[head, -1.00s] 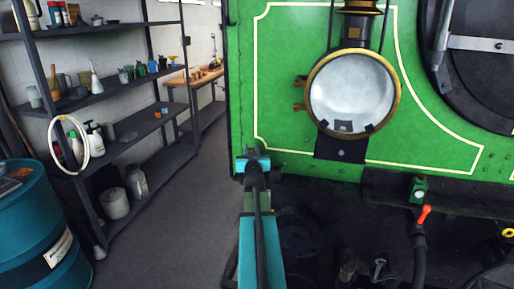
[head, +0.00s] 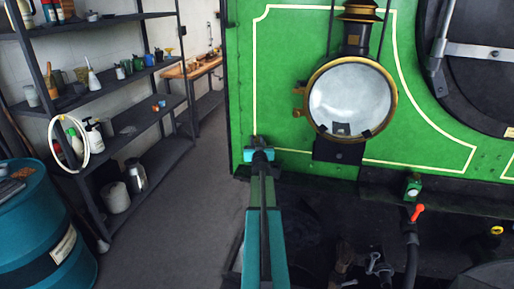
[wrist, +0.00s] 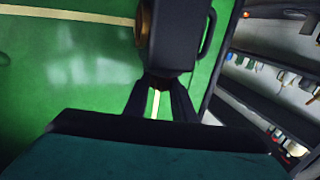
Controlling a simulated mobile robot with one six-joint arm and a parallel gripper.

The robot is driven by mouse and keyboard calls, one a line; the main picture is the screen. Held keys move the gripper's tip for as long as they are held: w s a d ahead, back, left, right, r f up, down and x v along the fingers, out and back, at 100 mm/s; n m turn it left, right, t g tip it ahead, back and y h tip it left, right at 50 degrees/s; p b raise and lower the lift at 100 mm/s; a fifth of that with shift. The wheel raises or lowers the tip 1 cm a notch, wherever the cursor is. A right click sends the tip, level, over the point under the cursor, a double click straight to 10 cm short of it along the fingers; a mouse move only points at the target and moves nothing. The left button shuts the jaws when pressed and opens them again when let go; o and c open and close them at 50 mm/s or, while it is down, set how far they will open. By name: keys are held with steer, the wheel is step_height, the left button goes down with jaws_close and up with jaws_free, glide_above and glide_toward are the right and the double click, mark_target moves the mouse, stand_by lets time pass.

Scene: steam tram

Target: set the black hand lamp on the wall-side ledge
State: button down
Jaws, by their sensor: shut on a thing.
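In the wrist view the black hand lamp (wrist: 173,38) is between the fingertips of my gripper (wrist: 160,88). It has a dark body, a brass-coloured part on its left and a loop handle on its right. My gripper is shut on it, and the green tram panel (wrist: 75,60) lies behind. In the head view my arm reaches forward to the panel's lower left corner; the lamp and fingertips are hidden there. A dark ledge (head: 450,187) runs under the green front. I cannot tell whether it is the wall-side ledge.
A large brass-rimmed headlamp (head: 350,98) is fixed on the green front. A small green fitting (head: 413,187) and a red-handled valve (head: 417,212) are at the lower right. A black shelf rack (head: 120,135) and a teal drum (head: 40,235) stand left. The floor (head: 185,215) between is clear.

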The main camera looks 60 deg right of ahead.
steer(key=shift+w+d+r+p, duration=0.1)
steer(key=shift+w+d+p, duration=0.15)
steer(key=shift+d, duration=0.15)
steer(key=shift+w+d+r+p, duration=0.1)
steer(key=shift+d+p, duration=0.15)
steer(key=shift+d, duration=0.15)
steer(key=shift+s+f+b, duration=0.1)
steer(key=shift+f+b, duration=0.8)
steer(key=shift+f, duration=0.05)
steer(key=shift+a+f+b, duration=0.15)
steer(key=shift+f+b, duration=0.6)
